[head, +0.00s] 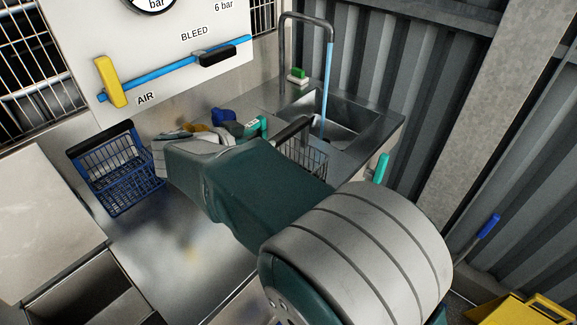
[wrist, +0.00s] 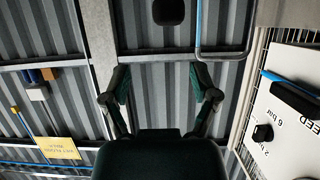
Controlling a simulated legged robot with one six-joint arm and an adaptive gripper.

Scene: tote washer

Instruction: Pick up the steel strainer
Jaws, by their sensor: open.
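A grey wire basket (head: 314,162) with a dark handle, which looks like the steel strainer, stands on the steel counter just left of the sink in the head view. My arm covers its lower left part. I cannot make out my gripper in the head view. In the wrist view my gripper (wrist: 158,82) is open, its two fingers spread with nothing between them. It faces the corrugated wall, and no strainer shows in that view.
A blue wire basket (head: 121,187) stands left on the counter. Blue, yellow and teal items lie behind my arm. The sink (head: 350,114) has a tall tap pipe (head: 327,75). A panel (head: 190,58) with a blue bar stands behind. The front counter (head: 180,255) is clear.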

